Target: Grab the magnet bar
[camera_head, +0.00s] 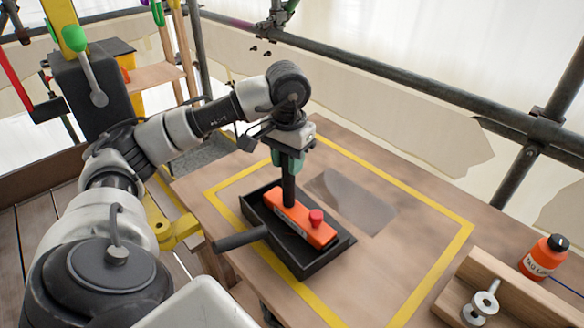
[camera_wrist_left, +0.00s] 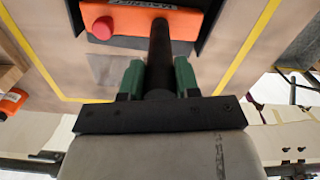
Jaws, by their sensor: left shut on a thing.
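The magnet bar (camera_head: 303,222) is an orange block with a red knob and a black upright post. It lies in a black tray (camera_head: 327,261) with a side handle. My left gripper (camera_head: 289,166) is above the tray, its green fingers shut around the upper part of the post. In the left wrist view, the green fingers (camera_wrist_left: 158,80) stand on both sides of the post, and the orange body (camera_wrist_left: 140,22) shows beyond. The bar's underside is hidden in the tray. My right gripper is not in view.
The tray stands on a wooden table inside a yellow taped outline (camera_head: 440,255). A grey patch (camera_head: 350,200) lies right of the tray. A wooden block with metal pieces (camera_head: 515,295) and an orange bottle (camera_head: 543,257) are at the right. Scaffold pipes (camera_head: 400,85) run behind.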

